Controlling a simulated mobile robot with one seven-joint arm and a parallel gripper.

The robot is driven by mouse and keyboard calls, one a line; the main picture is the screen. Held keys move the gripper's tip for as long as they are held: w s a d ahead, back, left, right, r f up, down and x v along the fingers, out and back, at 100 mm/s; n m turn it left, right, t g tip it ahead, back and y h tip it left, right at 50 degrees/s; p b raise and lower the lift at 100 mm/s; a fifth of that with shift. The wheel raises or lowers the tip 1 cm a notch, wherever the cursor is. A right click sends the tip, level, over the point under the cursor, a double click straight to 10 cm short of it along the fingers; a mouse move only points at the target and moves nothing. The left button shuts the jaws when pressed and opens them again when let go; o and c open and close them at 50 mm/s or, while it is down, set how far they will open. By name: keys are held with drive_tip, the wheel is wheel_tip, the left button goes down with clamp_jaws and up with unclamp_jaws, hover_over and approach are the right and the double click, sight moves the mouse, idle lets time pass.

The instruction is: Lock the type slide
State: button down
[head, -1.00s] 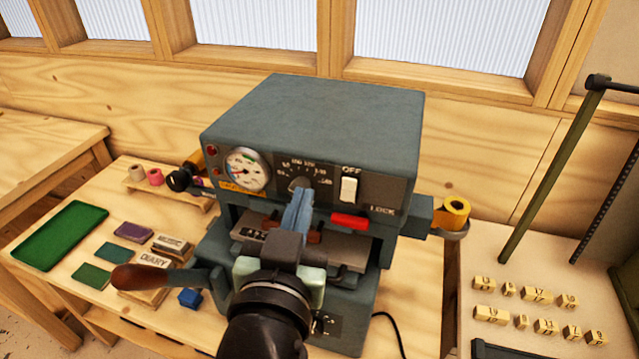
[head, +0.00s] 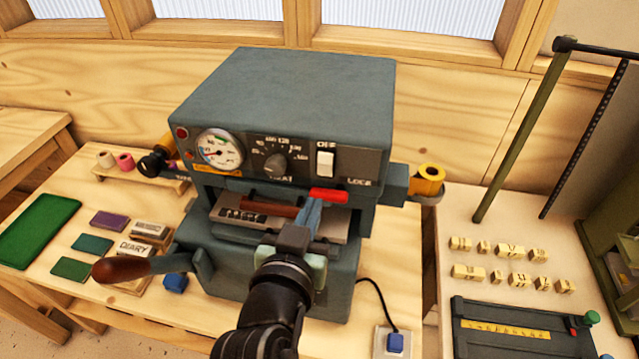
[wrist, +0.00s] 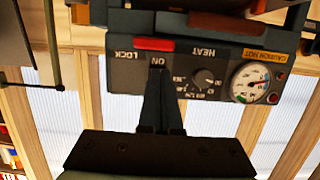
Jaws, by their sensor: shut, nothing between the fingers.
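The grey stamping machine (head: 285,90) stands on the wooden bench. Its red lock lever (head: 328,195) sits under the front panel's right part, beside the LOCK label; it also shows in the upside-down wrist view (wrist: 155,44). The type slide (head: 240,214), a pale plate bearing dark type, lies in the opening below. My gripper (head: 317,203) is shut and empty, its fingertips just below the red lever in the head view. In the wrist view the fingertips (wrist: 158,72) overlap the panel close to the lever. I cannot tell whether they touch it.
A brown-handled crank (head: 120,269) juts out at the machine's left. The gauge (head: 220,150), heat knob (head: 274,163) and white switch (head: 325,164) are on the panel. A yellow foil roll (head: 429,178) is at the right. Several type blocks (head: 512,252) lie on the right table.

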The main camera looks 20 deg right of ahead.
sight(320, 191)
drive_tip(key=p+x, duration=0.1)
drive_tip(key=x, duration=0.5)
drive_tip(key=shift+w+a+f+n+h+b, duration=0.15)
drive_tip(key=shift+f+n+h+b, duration=0.1)
drive_tip(key=shift+n, duration=0.3)
drive_tip(key=shift+a+f+n+h+b, duration=0.1)
drive_tip(key=shift+f+n+h+b, duration=0.1)
drive_tip(key=shift+n, duration=0.35)
idle(0.4)
drive_tip(key=shift+a+f+n+g, duration=0.1)
drive_tip(key=shift+f+n+g, duration=0.05)
drive_tip(key=shift+n+g, duration=0.2)
drive_tip(key=f+n+b, duration=0.1)
drive_tip(key=n+h+b, duration=0.1)
drive_tip(key=n, duration=0.1)
drive_tip(key=shift+w+a+f+n+h+b, duration=0.15)
drive_tip(key=shift+w+f+n+h+b, duration=0.1)
drive_tip(key=shift+f+b, duration=0.15)
drive_tip(key=shift+s, duration=0.1)
idle(0.3)
